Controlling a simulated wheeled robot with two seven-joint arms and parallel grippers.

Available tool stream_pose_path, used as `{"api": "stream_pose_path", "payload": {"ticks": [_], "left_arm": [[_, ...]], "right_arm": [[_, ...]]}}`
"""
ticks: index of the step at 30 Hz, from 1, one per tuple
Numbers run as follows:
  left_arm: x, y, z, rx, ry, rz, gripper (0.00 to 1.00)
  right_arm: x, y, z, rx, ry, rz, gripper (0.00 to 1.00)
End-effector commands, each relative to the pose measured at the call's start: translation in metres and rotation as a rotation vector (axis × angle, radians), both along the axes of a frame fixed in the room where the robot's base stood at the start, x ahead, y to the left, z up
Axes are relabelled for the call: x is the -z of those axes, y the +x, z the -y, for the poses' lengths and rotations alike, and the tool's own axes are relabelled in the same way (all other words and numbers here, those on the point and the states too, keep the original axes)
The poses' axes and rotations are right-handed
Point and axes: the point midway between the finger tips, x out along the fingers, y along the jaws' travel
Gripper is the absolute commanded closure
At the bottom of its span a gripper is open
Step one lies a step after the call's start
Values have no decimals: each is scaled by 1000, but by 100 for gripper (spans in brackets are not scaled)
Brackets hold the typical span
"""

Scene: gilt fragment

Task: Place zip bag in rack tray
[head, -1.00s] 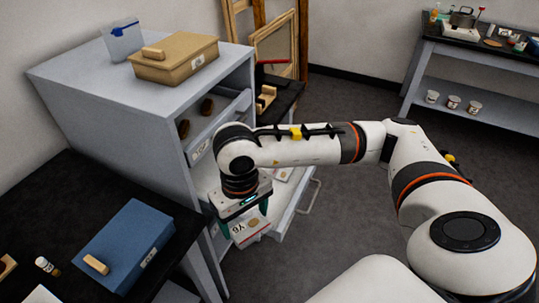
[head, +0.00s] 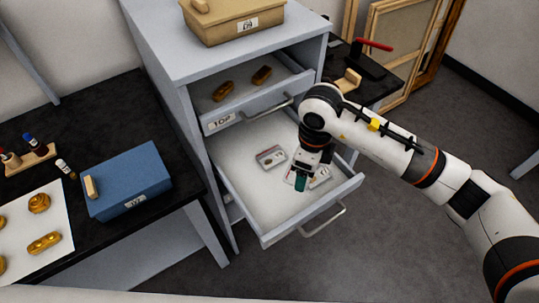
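The rack's lower tray (head: 250,200) is a pale, shallow drawer pulled far out of the grey cabinet. A small clear zip bag with a dark-marked label (head: 271,157) lies flat on its floor. My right gripper (head: 301,184) points down inside the tray, near its right side. Pieces of clear bag with white and red marks (head: 321,177) show on both sides of the fingers; I cannot tell if they are one bag or two, or whether the fingers grip any of it. My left gripper is out of view.
An upper drawer (head: 262,98) with gold-brown pieces sits partly open above the tray. A tan box (head: 235,22) stands on the cabinet. A blue box (head: 127,180) and a white sheet with gilt pieces (head: 35,230) are on the black table at left.

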Motion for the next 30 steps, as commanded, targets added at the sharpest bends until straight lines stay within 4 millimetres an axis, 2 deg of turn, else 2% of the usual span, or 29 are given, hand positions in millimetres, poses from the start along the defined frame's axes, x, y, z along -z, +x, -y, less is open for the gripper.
{"api": "stream_pose_path", "payload": {"ticks": [3,9,13,19,26,30], "left_arm": [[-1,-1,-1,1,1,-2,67],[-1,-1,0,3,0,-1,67],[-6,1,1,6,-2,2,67],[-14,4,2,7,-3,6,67],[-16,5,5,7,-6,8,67],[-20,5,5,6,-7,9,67]], "right_arm": [[6,4,-21,260,-2,-7,45],[12,7,-37,520,-8,-10,45],[26,7,-40,570,-10,-13,45],[62,7,-40,571,-10,-14,45],[82,7,-40,569,-10,-12,45],[101,7,-40,570,-10,-14,45]]}}
